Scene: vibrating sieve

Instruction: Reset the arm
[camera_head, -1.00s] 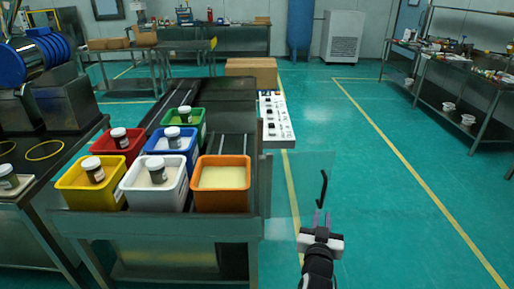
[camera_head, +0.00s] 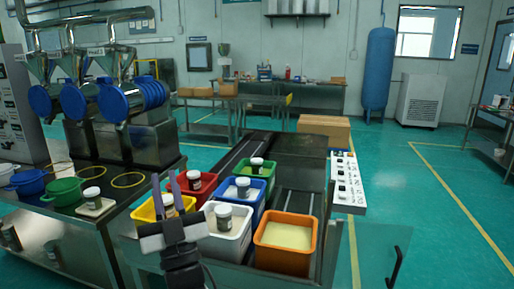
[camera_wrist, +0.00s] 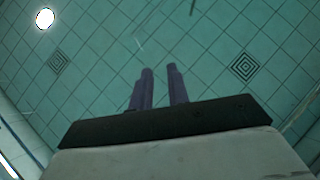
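My gripper (camera_head: 164,178) is in the lower left-centre of the head view, its two purple fingers pointing up. It is raised in front of the yellow bin (camera_head: 146,212) and partly hides that bin and its jar. The fingers stand apart with a narrow empty gap. In the wrist view the fingers (camera_wrist: 158,80) also show nothing between them, against a tiled, ceiling-like surface with a bright round light.
Red (camera_head: 196,196), green (camera_head: 262,168), blue (camera_head: 244,200), white (camera_head: 226,246) and orange (camera_head: 285,246) bins stand on the bench; the orange holds pale material, the others lidded jars. A glass panel (camera_head: 375,258) is at the right.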

